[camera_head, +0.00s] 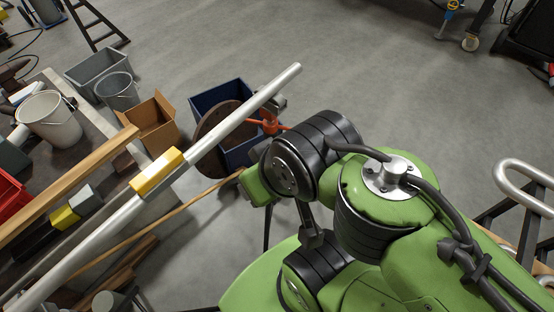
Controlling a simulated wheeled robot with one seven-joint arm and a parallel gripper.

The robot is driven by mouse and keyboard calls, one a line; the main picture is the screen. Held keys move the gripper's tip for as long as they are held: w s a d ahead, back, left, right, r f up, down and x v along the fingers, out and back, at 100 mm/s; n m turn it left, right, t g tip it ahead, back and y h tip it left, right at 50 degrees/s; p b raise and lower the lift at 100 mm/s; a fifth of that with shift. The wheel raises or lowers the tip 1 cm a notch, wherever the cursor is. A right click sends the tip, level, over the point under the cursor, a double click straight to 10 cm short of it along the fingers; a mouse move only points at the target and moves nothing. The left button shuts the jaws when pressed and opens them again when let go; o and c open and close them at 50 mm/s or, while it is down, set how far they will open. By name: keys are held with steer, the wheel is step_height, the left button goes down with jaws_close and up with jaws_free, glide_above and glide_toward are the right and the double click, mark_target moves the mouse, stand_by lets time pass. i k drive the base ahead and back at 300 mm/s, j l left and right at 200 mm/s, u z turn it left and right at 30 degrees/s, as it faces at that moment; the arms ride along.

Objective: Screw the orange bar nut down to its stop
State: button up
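The orange bar nut (268,122) shows near the middle of the head view, just left of my arm's black joint. It has a small upright hub with thin arms reaching to left and right. Its right end runs close to or behind my arm, and what it sits on is mostly hidden. Any thread or stop below it cannot be seen. My green and black arm fills the lower right. My gripper cannot be made out; the arm's far end is hidden behind its own links.
A long silver pole (240,118) with a yellow block (157,171) crosses the left half. Behind it are a brown disc (208,128) and a blue bin (222,92). A cardboard box (152,124), buckets and planks crowd the left.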

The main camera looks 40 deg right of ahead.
mark_target(272, 128)
steer(key=z, duration=0.9)
